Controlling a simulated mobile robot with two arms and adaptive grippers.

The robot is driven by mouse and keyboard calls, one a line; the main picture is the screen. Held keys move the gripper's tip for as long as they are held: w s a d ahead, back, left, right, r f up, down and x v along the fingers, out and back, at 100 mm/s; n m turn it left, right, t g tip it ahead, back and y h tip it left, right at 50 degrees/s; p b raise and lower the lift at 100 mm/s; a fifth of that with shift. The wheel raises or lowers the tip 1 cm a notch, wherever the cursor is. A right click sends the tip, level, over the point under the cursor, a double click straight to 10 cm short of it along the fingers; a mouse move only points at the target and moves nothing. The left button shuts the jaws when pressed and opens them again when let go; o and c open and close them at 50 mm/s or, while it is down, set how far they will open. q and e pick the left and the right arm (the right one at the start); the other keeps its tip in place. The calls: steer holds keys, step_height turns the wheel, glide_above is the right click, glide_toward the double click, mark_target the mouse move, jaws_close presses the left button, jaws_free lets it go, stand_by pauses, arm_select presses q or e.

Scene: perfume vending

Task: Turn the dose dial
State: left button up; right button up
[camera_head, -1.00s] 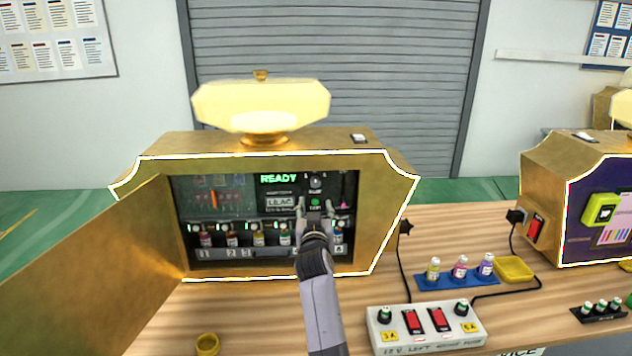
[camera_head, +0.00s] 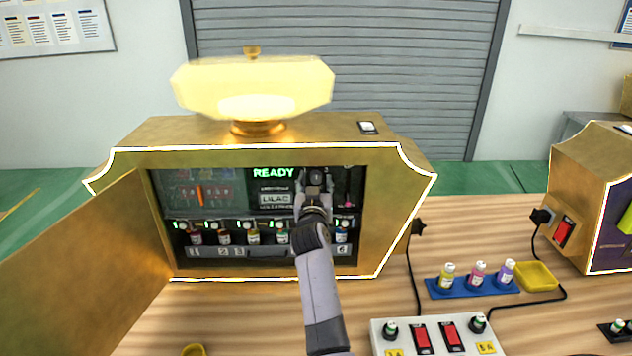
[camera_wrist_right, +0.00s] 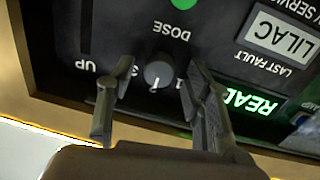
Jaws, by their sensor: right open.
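The dose dial (camera_wrist_right: 159,74) is a small round grey knob on the dark control panel, marked DOSE beside it, with small marks around it. The wrist view shows it upside down. My right gripper (camera_wrist_right: 158,72) is open, with one finger on each side of the dial; I cannot tell whether either finger touches it. In the head view my right gripper (camera_head: 314,183) reaches into the open gold machine (camera_head: 400,220) at the upper right of the panel and hides the dial. My left gripper is not in view.
The green READY display (camera_head: 274,173) and the LILAC label (camera_head: 275,199) sit left of my gripper. Small bottles stand in a row below. The gold door (camera_head: 90,265) hangs open at the left. A switch box (camera_head: 408,324) and a blue bottle rack (camera_head: 450,291) are on the table.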

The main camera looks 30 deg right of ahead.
jaws_close()
stand_by(0.5)
steer(key=shift+n, duration=0.4)
steer(key=shift+f+n+b, duration=0.1)
steer(key=shift+n+b, duration=0.3)
steer(key=shift+n, duration=0.7)
steer(key=n, duration=0.3)
steer(key=shift+d+n, duration=0.1)
steer(key=shift+n, duration=0.2)
steer(key=n+t, duration=0.1)
steer(key=n, duration=0.4)
steer(key=shift+n, duration=0.4)
jaws_free()
